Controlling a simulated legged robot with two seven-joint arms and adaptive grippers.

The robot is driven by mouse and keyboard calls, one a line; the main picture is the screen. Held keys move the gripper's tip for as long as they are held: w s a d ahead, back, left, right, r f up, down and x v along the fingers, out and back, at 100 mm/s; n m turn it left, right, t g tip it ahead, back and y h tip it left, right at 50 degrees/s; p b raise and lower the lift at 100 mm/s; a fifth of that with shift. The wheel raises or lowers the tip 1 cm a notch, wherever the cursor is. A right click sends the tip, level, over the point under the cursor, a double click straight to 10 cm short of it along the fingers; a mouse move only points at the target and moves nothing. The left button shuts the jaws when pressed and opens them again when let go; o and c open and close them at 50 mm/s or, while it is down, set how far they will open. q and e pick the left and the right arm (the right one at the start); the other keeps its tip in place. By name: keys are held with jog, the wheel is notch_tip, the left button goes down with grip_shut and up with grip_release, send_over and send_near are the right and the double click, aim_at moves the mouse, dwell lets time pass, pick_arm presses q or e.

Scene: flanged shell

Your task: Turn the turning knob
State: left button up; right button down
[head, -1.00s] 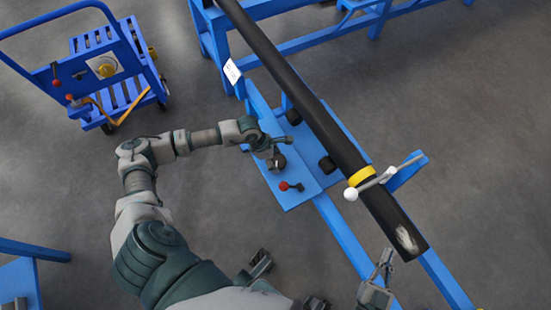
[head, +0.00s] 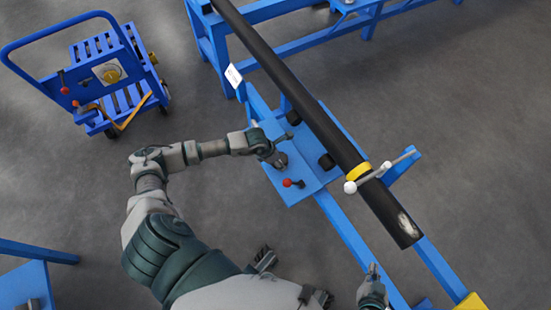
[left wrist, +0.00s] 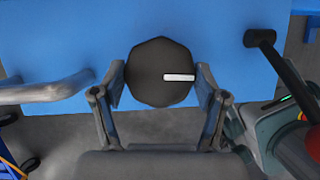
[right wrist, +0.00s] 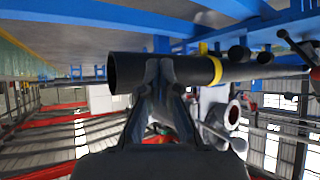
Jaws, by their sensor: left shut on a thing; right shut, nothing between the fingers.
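The turning knob (left wrist: 158,58) is a dark, many-sided disc with a white line on its face. The line points right in the left wrist view. The knob sits on a blue panel (left wrist: 215,35). My left gripper (left wrist: 160,85) is shut on the knob, one finger on each side. In the head view, my left gripper (head: 278,157) hides part of the knob. My right gripper (head: 372,270) is shut and empty, low in the head view and below the pipe's end. Its fingers also show together in the right wrist view (right wrist: 166,75).
A red-tipped lever (head: 293,183) stands close to the knob, and a grey curved handle (left wrist: 50,92) lies left of it. A long black pipe (head: 300,105) with a yellow band (head: 358,172) runs above the blue frame. A blue cart (head: 105,75) stands at upper left; open floor surrounds it.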

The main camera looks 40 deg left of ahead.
pick_arm(q)
jog(key=shift+w+n+p, duration=0.1)
jog(key=shift+n+p, duration=0.25)
jog(key=shift+n, duration=0.25)
pick_arm(e)
jog(key=shift+s+d+f+g, duration=0.3)
jog(key=shift+s+f+g, duration=0.1)
jog(key=shift+s+g, duration=0.25)
jog(key=shift+s+d+f+g, duration=0.3)
jog(key=shift+s+f+g, duration=0.15)
jog(key=shift+s, duration=0.3)
pick_arm(q)
jog(key=o, duration=1.2)
jog(key=shift+c, duration=0.2)
pick_arm(e)
jog(key=shift+w+h, duration=0.1)
jog(key=shift+h, duration=0.2)
pick_arm(q)
jog(key=v, duration=1.2)
jog(key=shift+d, duration=0.15)
jog(key=shift+s+f, duration=0.1)
jog(key=shift+s, duration=0.1)
